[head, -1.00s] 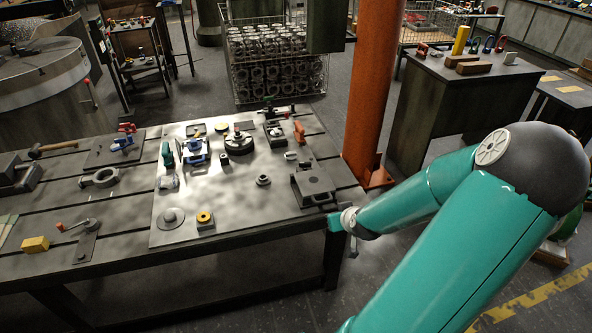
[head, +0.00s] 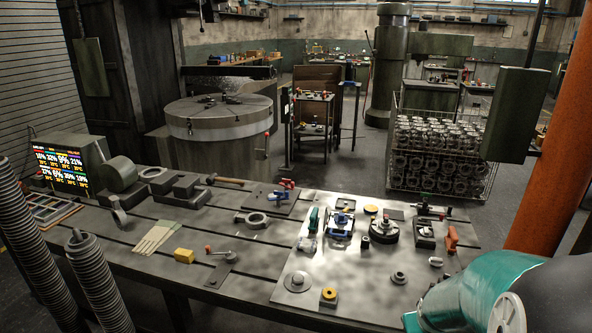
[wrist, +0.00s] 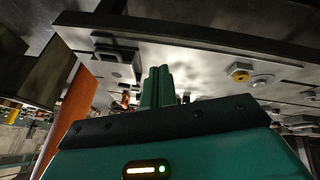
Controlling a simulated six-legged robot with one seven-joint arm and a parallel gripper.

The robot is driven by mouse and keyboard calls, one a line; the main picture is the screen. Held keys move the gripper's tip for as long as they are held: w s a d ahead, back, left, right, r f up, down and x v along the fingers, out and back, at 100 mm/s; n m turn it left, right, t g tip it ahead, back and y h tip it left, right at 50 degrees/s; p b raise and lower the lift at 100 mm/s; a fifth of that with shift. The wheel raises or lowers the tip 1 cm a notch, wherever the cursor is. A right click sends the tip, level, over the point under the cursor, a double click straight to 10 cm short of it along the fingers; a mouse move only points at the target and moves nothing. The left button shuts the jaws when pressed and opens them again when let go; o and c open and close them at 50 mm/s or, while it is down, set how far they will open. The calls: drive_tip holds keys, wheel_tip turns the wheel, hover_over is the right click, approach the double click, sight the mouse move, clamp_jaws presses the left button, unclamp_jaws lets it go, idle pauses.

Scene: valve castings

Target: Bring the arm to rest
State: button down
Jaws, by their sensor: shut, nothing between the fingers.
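My teal arm (head: 475,290) shows at the lower right corner of the head view, partly cut off by the frame edge, beside the right end of the steel plate. My gripper (wrist: 157,86) shows in the wrist view with its two teal fingers side by side, shut and empty. The steel plate (wrist: 200,62) lies beyond the fingers in that view. I cannot tell how far the fingertips are from the plate.
The workbench (head: 140,262) bears valve parts on its bright plate (head: 345,275). A yellow block (head: 184,256) sits to the left. An orange pillar (head: 555,150) stands behind my arm, and a wire cage of castings (head: 440,155) stands behind the bench.

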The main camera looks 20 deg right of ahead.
drive_tip(key=a+r+n, duration=0.1)
drive_tip(key=a+r, duration=1.1)
drive_tip(key=a, duration=0.3)
drive_tip(key=s+a+r+n+t+y, duration=0.1)
drive_tip(key=s+a+r+y, duration=0.2)
drive_tip(key=s+a+r, duration=0.3)
drive_tip(key=a, duration=0.5)
drive_tip(key=shift+s+r+y, duration=0.2)
drive_tip(key=shift+s+y, duration=0.1)
drive_tip(key=shift+s, duration=0.05)
drive_tip(key=shift+d, duration=0.25)
